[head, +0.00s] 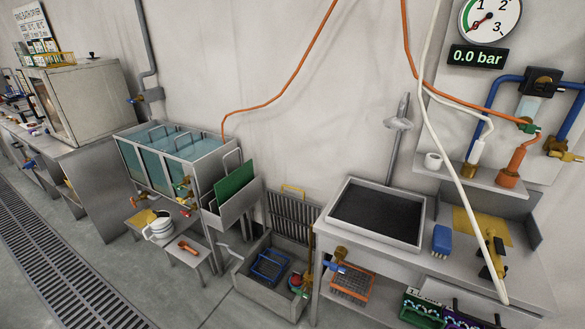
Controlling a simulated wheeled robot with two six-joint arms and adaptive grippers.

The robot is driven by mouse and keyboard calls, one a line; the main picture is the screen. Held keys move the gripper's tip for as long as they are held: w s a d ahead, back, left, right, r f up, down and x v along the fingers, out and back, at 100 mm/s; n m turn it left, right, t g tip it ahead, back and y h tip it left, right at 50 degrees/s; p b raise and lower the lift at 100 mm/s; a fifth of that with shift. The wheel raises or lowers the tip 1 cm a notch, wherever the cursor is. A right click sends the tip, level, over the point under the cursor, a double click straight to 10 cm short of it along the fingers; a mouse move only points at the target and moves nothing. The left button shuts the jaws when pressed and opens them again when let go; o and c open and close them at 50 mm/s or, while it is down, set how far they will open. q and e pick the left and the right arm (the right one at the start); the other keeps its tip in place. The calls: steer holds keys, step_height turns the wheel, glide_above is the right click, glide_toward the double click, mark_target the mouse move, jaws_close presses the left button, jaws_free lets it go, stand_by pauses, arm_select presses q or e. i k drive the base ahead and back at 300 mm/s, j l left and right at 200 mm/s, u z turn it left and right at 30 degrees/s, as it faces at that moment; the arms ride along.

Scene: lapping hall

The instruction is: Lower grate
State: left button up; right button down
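A grey barred grate (290,222) with a yellow handle (293,188) along its top stands raised, close to upright, at the back of a low grey basin (242,283) on the floor. The basin is open at the top. Inside it lie a blue wire basket (270,266) and a small red and green item (298,281) at the right. The bench's front leg and a brass tap (340,254) stand close to the grate's right side. Neither of my grippers shows in the head view.
To the left are a three-part water tank (170,165), a green board (234,184) in a side tray, and a low stand with a white jug (159,228). To the right is a bench with a dark sink (378,214). An orange basket (352,282) sits under it. Floor in front is clear.

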mark_target(302, 202)
steer(key=i+j, duration=0.9)
steer(key=i, duration=0.2)
steer(key=i+j+z, duration=0.15)
steer(key=i+j, duration=0.8)
steer(key=i, duration=0.15)
